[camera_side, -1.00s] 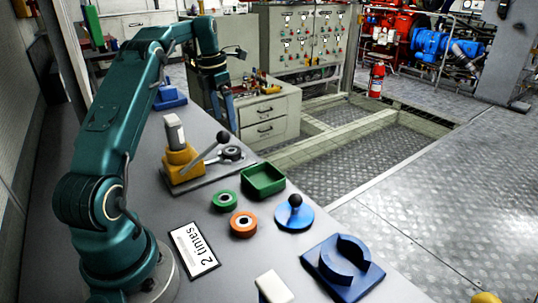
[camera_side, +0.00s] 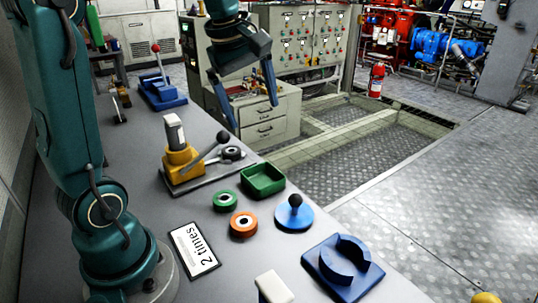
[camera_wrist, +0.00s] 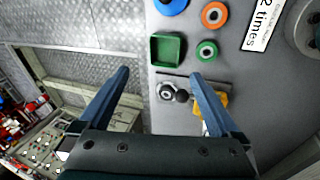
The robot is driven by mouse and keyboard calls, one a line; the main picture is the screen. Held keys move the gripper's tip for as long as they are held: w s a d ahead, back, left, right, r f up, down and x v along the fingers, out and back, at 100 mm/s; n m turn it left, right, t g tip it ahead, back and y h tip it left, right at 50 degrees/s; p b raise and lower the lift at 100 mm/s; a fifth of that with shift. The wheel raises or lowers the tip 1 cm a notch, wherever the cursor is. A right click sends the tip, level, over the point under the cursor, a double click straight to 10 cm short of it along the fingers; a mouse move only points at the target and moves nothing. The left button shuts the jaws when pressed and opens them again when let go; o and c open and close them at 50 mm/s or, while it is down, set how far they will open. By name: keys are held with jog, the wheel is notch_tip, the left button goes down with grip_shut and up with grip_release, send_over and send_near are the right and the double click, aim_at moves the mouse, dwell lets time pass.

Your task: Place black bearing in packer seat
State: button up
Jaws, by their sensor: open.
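A dark ring with a pale centre, which looks like the black bearing (camera_side: 232,153), sits at the right end of the grey base of a yellow lever device (camera_side: 180,164). The bearing also shows in the wrist view (camera_wrist: 166,91), beside the lever's black ball knob (camera_wrist: 182,96). Which part is the packer seat I cannot tell for sure. My gripper (camera_side: 253,116) is open and empty, raised above and behind the lever device, pointing down. In the wrist view, the bearing appears between and just below the two blue fingertips (camera_wrist: 161,73).
A green ring (camera_side: 225,200), an orange ring (camera_side: 243,224) and a green tray (camera_side: 262,180) are on the grey bench. A blue disc with a black knob (camera_side: 294,217) and a blue curved holder (camera_side: 345,266) stand nearer. A "2 times" card (camera_side: 194,250) lies at front left.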

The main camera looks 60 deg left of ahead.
jog(key=s+d+f+m+t, duration=0.2)
jog(key=s+d+f+m, duration=0.4)
jog(key=m, duration=1.1)
jog(key=s+d, duration=0.4)
jog(key=s, duration=0.2)
jog(key=shift+s+d+h, duration=0.2)
jog(key=shift+d+h, duration=0.05)
jog(key=shift+h, duration=0.15)
